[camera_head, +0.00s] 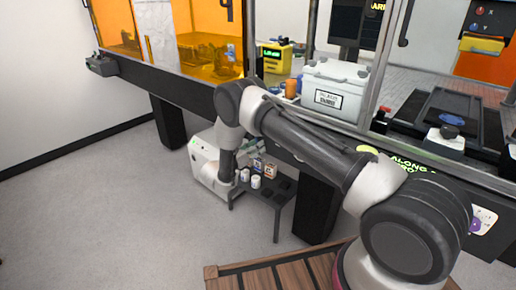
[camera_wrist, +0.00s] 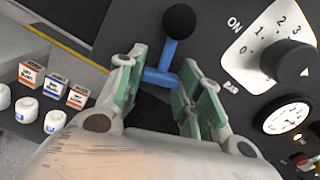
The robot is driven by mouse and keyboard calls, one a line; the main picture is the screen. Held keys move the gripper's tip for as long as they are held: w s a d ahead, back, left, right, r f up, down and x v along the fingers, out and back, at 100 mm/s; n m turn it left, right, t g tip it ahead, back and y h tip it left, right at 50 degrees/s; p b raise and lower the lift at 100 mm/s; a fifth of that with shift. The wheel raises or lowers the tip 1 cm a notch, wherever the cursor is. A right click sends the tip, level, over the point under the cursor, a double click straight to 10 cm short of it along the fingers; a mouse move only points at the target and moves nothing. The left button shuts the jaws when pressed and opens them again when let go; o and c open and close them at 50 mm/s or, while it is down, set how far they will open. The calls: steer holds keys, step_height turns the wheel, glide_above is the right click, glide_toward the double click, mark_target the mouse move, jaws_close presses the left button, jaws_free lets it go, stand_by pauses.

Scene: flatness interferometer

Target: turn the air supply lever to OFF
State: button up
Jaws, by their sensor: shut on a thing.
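The air supply lever (camera_wrist: 169,56) is a blue bar with a black ball knob (camera_wrist: 180,20), at the top middle of the wrist view on a dark panel. My gripper (camera_wrist: 163,82) has its green-padded fingers on either side of the lever's lower blue part, closed on it. The knob sticks out beyond the fingertips. An ON mark (camera_wrist: 235,24) shows to the right of the knob; I see no OFF mark. In the head view my arm reaches down beside a white unit (camera_head: 203,160) under the bench; the lever cannot be made out there.
Right of the lever are a black dial (camera_wrist: 290,63) on a white scale plate and a round gauge (camera_wrist: 287,116). A low dark table (camera_head: 283,198) with small boxes and white jars stands beside the white unit. Open grey floor (camera_head: 100,220) lies to the left.

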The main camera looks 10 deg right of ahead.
steer(key=shift+w+a+f+m, duration=0.1)
steer(key=shift+w+a+m, duration=0.25)
steer(key=shift+m, duration=0.6)
steer(key=shift+w+a+f+m, duration=0.1)
steer(key=shift+w+a+m, duration=0.2)
steer(key=shift+m, duration=0.65)
steer(key=o, duration=1)
steer(key=shift+w, duration=0.1)
steer(key=shift+o, duration=0.2)
steer(key=v, duration=1.2)
